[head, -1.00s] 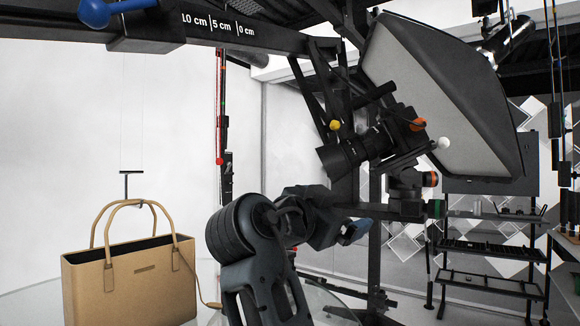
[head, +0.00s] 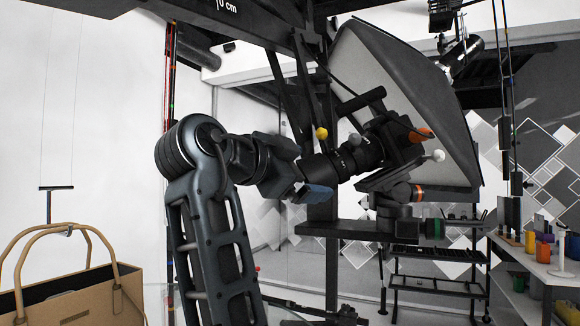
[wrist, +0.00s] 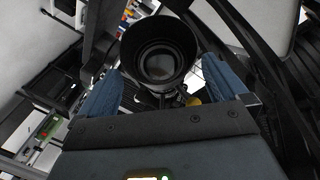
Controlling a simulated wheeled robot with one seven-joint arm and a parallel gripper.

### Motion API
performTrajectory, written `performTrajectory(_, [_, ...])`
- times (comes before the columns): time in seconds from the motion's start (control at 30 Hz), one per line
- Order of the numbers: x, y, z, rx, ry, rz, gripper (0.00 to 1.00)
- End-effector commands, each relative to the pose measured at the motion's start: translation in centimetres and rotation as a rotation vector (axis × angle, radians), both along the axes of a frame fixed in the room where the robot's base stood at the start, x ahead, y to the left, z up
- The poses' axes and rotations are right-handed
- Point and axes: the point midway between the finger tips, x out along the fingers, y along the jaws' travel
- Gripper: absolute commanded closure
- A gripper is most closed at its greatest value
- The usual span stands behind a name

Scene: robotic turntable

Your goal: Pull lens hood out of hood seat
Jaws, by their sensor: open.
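The black lens hood (head: 318,172) is at the front end of the camera lens, facing left and slightly down. The lens and hood belong to the camera (head: 392,146) mounted on a dark support. In the wrist view the hood (wrist: 185,35) shows as a round black rim with the lens glass inside. My gripper (head: 312,192) is just left of and slightly below the hood in the head view. In the wrist view its two blue fingers (wrist: 160,95) are apart, one on each side of the hood's lower part. Contact with the hood cannot be told.
A large softbox (head: 425,100) stands behind the camera. A tan handbag (head: 85,297) is at the lower left. Shelves (head: 440,285) and a white table (head: 535,265) with colored containers are at the right. A dark beam (head: 180,14) crosses above my arm.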

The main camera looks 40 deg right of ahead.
Motion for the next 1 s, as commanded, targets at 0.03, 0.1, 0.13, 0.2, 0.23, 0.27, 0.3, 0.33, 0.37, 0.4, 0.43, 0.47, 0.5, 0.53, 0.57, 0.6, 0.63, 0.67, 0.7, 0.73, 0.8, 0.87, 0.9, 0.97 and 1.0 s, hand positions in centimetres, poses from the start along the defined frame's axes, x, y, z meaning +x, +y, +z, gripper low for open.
performTrajectory(0.03, [0.0,-0.9,0.1,0.000,0.001,-0.004,0.00])
performTrajectory(0.1, [0.1,-1.9,0.0,0.000,0.001,-0.003,0.00])
performTrajectory(0.13, [0.1,-2.3,-0.1,-0.001,0.001,-0.002,0.00])
performTrajectory(0.2, [0.2,-3.1,-0.2,-0.001,0.002,-0.002,0.00])
performTrajectory(0.23, [0.2,-3.4,-0.2,0.000,0.002,-0.001,0.00])
performTrajectory(0.27, [0.2,-3.7,-0.3,0.000,0.002,-0.001,0.00])
performTrajectory(0.3, [0.2,-4.0,-0.3,0.000,0.001,-0.001,0.00])
performTrajectory(0.33, [0.2,-4.2,-0.3,0.000,0.001,-0.001,0.00])
performTrajectory(0.37, [0.2,-4.4,-0.4,-0.001,0.001,-0.001,0.00])
performTrajectory(0.4, [0.3,-4.6,-0.4,0.000,0.000,0.000,0.00])
performTrajectory(0.43, [0.3,-4.7,-0.4,0.000,0.000,0.000,0.00])
performTrajectory(0.47, [0.3,-4.7,-0.5,-0.001,0.000,0.001,0.00])
performTrajectory(0.5, [0.3,-4.8,-0.5,-0.001,0.000,0.001,0.00])
performTrajectory(0.53, [0.3,-4.8,-0.5,-0.001,0.000,0.001,0.00])
performTrajectory(0.57, [0.3,-4.8,-0.5,-0.001,0.000,0.001,0.00])
performTrajectory(0.6, [0.3,-4.8,-0.5,-0.001,0.000,0.001,0.00])
performTrajectory(0.63, [0.3,-4.8,-0.5,-0.001,0.000,0.001,0.00])
performTrajectory(0.67, [0.3,-4.8,-0.5,-0.001,0.000,0.001,0.00])
performTrajectory(0.7, [0.3,-4.8,-0.5,-0.001,0.000,0.001,0.00])
performTrajectory(0.73, [0.3,-4.8,-0.5,-0.001,0.000,0.001,0.02])
performTrajectory(0.8, [0.3,-4.8,-0.5,-0.001,0.000,0.001,0.09])
performTrajectory(0.87, [0.3,-4.8,-0.5,-0.001,0.000,0.001,0.14])
performTrajectory(0.9, [0.3,-4.7,-0.5,-0.001,0.000,0.001,0.18])
performTrajectory(0.97, [0.3,-4.7,-0.5,0.000,0.000,0.000,0.24])
performTrajectory(1.0, [0.3,-4.7,-0.5,0.000,0.000,0.000,0.28])
